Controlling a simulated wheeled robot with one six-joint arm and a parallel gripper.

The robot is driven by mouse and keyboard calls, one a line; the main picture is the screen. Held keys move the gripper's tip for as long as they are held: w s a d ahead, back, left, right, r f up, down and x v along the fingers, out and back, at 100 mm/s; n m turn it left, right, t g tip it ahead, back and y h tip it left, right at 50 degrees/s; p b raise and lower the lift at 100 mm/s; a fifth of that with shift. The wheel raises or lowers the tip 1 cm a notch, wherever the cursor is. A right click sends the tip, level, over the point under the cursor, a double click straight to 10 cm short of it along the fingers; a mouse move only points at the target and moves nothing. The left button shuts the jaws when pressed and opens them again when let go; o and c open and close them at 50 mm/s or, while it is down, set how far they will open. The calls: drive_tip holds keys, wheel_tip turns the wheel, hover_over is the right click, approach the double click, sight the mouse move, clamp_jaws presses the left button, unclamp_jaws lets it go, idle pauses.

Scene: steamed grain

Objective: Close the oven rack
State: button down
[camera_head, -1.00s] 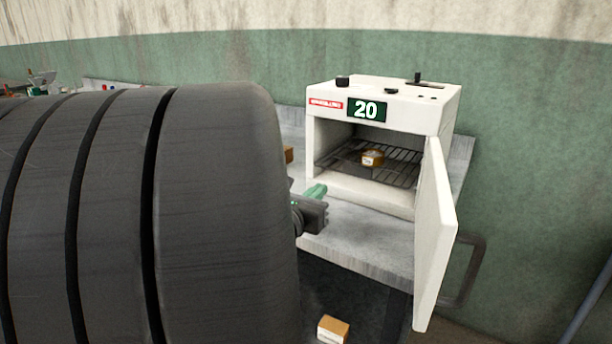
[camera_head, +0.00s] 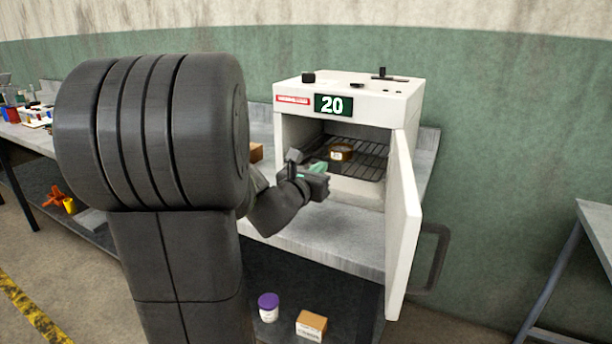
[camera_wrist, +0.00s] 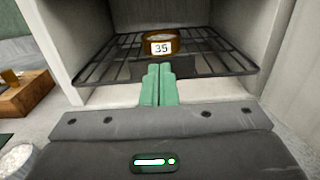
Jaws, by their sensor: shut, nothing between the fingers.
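The white oven (camera_head: 345,100) stands on a grey bench with its door (camera_head: 402,225) swung open to the right. Its dark wire rack (camera_head: 368,160) is inside the chamber; in the wrist view the rack (camera_wrist: 215,62) spans the opening and its front edge is close to my fingertips. In the wrist view the fingers (camera_wrist: 159,72) point at the rack's front; contact cannot be told.
A wooden block (camera_wrist: 25,95) and a white bowl of grains (camera_wrist: 17,160) are on the bench to the left. A purple-lidded jar (camera_head: 268,306) and a box (camera_head: 311,325) are on the lower shelf. The open door bounds the right side.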

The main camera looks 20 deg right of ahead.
drive_tip(key=shift+w+d, duration=0.3)
drive_tip(key=shift+d, duration=0.05)
drive_tip(key=b+x, duration=0.2)
drive_tip(key=x, duration=0.2)
drive_tip(key=shift+d+f, duration=0.1)
drive_tip(key=shift+w+r, duration=0.1)
drive_tip(key=shift+r, duration=0.25)
